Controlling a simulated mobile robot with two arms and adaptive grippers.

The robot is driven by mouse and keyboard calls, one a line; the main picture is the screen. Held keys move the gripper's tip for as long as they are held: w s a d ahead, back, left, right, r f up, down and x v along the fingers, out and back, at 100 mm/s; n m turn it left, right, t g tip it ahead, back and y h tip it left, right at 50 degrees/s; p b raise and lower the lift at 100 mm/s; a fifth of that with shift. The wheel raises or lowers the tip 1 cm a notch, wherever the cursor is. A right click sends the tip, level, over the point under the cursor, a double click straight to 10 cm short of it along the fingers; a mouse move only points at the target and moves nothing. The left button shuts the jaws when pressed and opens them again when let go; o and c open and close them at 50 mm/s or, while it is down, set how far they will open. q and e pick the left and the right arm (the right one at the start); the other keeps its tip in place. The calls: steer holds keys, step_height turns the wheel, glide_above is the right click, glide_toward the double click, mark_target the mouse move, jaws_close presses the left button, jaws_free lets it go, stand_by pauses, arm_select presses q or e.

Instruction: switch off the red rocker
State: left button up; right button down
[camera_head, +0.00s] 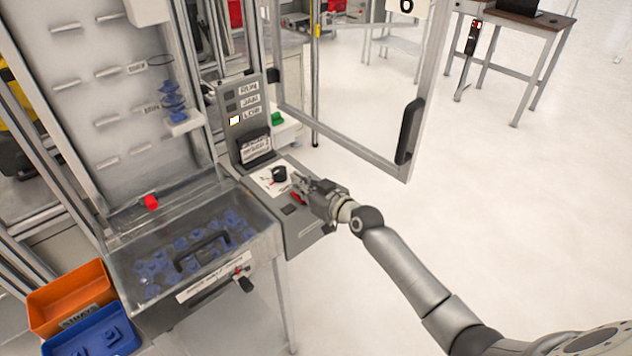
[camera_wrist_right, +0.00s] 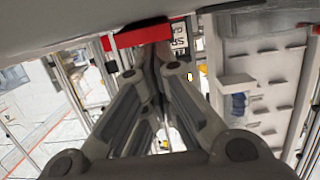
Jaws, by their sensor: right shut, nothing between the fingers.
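The red rocker (camera_head: 297,197) is on the sloped grey control panel (camera_head: 305,235), right of a black knob (camera_head: 279,174). My right gripper (camera_head: 300,184) is at the panel, its fingertips right by the rocker and partly covering it. In the right wrist view a red bar, which looks like the rocker (camera_wrist_right: 125,38), lies at the shut fingertips (camera_wrist_right: 152,52). Nothing is held between the fingers. I cannot tell whether the tips touch the rocker or which way it is tipped. My left gripper is out of view.
A lit indicator (camera_head: 234,120) shows on the upright sign post behind the panel. A clear-lidded bin (camera_head: 125,272) of blue parts stands left, with orange (camera_head: 65,292) and blue (camera_head: 95,335) boxes beside it. An open framed door (camera_head: 411,130) stands behind right. Floor at right is clear.

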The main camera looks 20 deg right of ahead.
step_height(320, 180, up, 3)
steer(key=shift+w+r+p, duration=0.15)
steer(key=shift+r+p, duration=0.05)
steer(key=shift+p, duration=0.75)
arm_select(q)
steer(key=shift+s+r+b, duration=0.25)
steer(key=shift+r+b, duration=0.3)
steer(key=shift+b, duration=0.25)
arm_select(e)
steer(key=r+v, duration=0.1)
steer(key=v, duration=0.9)
steer(key=shift+w+a+r, duration=0.1)
steer(key=shift+w+a, duration=0.05)
